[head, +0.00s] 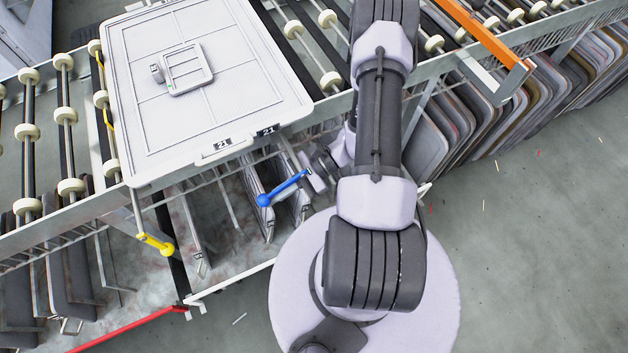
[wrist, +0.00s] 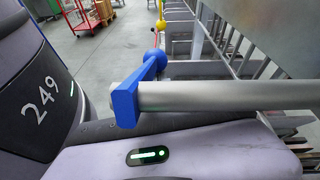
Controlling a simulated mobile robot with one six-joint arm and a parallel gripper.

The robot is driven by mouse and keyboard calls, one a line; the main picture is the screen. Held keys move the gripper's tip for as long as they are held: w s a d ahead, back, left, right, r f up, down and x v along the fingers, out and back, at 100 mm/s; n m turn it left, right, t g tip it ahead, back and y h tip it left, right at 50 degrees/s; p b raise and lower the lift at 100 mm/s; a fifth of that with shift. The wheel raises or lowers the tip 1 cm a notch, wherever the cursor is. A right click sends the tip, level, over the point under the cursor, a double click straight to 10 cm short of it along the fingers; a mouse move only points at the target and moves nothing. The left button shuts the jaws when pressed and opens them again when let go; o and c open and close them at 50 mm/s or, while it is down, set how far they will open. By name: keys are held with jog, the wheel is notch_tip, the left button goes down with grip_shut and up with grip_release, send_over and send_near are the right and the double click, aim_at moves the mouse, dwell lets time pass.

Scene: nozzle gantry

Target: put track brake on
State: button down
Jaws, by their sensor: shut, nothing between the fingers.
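A blue lever (head: 283,190) with a ball end sticks out below the rail in front of the large grey tray; in the wrist view its blue arm (wrist: 129,98) sits on the end of a silver shaft (wrist: 215,96). A yellow lever (head: 154,243) hangs from the rail further left. No label shows which lever is the track brake. My gripper (head: 314,172) is small in the head view, close to the shaft end of the blue lever. It is shut and empty; whether it touches the lever cannot be told. Its fingertips cannot be made out in the wrist view.
The pale tray (head: 205,75) marked 21 rests on the roller track (head: 66,130). Dark panels (head: 455,125) hang below the rail at right. An orange bar (head: 485,35) crosses the track at top right. A red bar (head: 130,328) lies low at left.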

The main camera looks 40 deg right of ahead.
jog(key=shift+w+a+r+y, duration=0.1)
jog(key=shift+a+r+y, duration=0.15)
jog(key=shift+r+y, duration=0.2)
dwell(0.4)
jog(key=d+f, duration=0.1)
jog(key=d, duration=0.2)
jog(key=s+d+f, duration=0.1)
jog(key=d+f, duration=0.1)
jog(key=d, duration=0.2)
jog(key=d+f+b, duration=0.1)
jog(key=d+f, duration=0.1)
jog(key=d, duration=0.1)
jog(key=shift+s+d+f, duration=0.1)
jog(key=shift+s+d, duration=0.05)
jog(key=shift+s, duration=0.2)
